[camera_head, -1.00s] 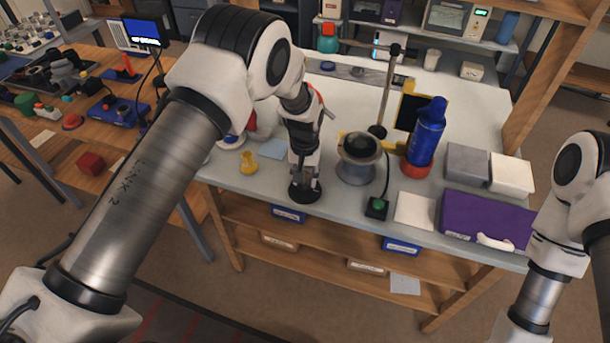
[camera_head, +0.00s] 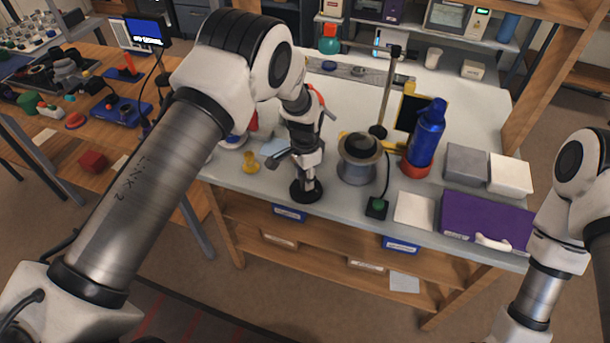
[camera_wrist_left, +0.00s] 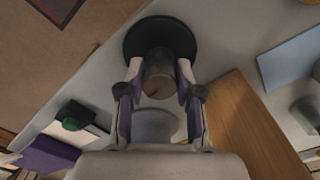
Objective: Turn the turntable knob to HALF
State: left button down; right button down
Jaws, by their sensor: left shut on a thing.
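The knob (camera_wrist_left: 158,82) is a short grey cylinder on a round black base (camera_head: 304,191) near the bench's front edge. The base also shows in the left wrist view (camera_wrist_left: 160,32). My left gripper (camera_head: 306,178) points down over it. In the left wrist view its two fingers (camera_wrist_left: 158,88) are shut on the knob, one on each side. No HALF mark or other setting can be read. A silver drum with a dark top (camera_head: 357,168) stands just right of the gripper. My right arm shows at the right edge; its gripper is out of the picture.
A black box with a green button (camera_head: 376,208) stands at the front edge, right of the base. Further right are a blue bottle (camera_head: 427,138), a white sheet (camera_head: 414,210) and a purple case (camera_head: 485,222). A stand rod (camera_head: 388,90) rises behind.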

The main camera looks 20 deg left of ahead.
pick_arm(q)
jog(key=shift+f+m, duration=0.1)
jog(key=shift+m, duration=0.4)
jog(key=c, duration=1)
grip_release()
jog(key=shift+o, duration=1.2)
jog(key=shift+d, duration=0.1)
jog(key=shift+w, duration=0.1)
notch_tip(320, 180, up, 12)
